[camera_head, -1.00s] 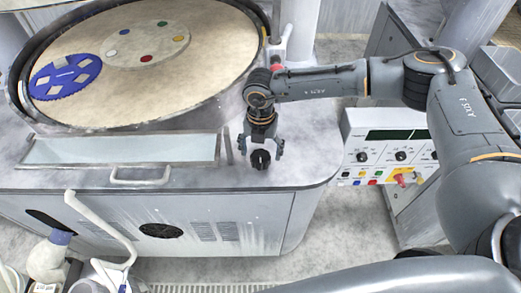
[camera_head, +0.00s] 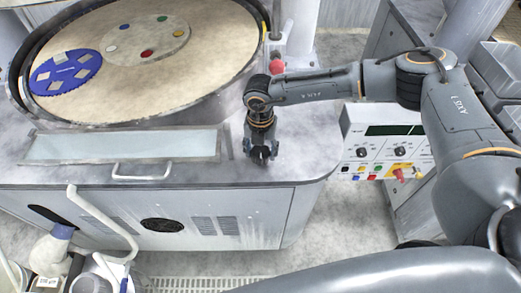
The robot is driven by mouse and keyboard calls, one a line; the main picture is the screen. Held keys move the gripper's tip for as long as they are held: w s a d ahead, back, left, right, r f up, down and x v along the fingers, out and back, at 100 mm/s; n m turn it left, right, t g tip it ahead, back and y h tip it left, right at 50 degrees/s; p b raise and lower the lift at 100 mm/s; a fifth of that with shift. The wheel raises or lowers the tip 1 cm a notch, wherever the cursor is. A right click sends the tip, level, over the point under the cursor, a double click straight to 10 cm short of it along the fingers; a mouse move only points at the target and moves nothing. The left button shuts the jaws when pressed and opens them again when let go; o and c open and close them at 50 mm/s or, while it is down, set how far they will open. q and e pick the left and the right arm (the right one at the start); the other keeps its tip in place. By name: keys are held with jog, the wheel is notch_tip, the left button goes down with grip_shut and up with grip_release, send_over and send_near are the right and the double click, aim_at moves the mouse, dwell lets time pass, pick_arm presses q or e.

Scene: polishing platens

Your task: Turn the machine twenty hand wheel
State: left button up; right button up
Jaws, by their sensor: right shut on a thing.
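The hand wheel (camera_head: 260,156) is a small dark knob on the front right corner of the grey machine (camera_head: 210,172). My right gripper (camera_head: 261,153) points down over it, with one finger on each side, and is shut on it. The fingers and palm hide most of the knob, so its angle cannot be told. My left gripper is not in view.
A large round platen (camera_head: 200,85) with a blue toothed disc (camera_head: 66,72) lies behind and left. A red button (camera_head: 277,66) stands behind my gripper. A control panel (camera_head: 385,142) with knobs is to the right. A white hose (camera_head: 105,218) rises at the lower left.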

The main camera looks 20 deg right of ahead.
aim_at(261, 151)
jog(key=shift+f+n+b, duration=0.2)
jog(key=shift+n+b, duration=0.3)
jog(key=shift+b, duration=0.25)
jog(key=n+b, duration=1.3)
jog(key=b, duration=0.3)
jog(key=shift+d, duration=0.1)
jog(key=shift+r+n+b, duration=0.2)
jog(key=shift+n+b, duration=1.7)
jog(key=o, duration=1.2)
jog(key=shift+c, duration=0.2)
jog(key=shift+r, duration=0.25)
notch_tip(261, 151, up, 12)
jog(key=shift+f, duration=0.2)
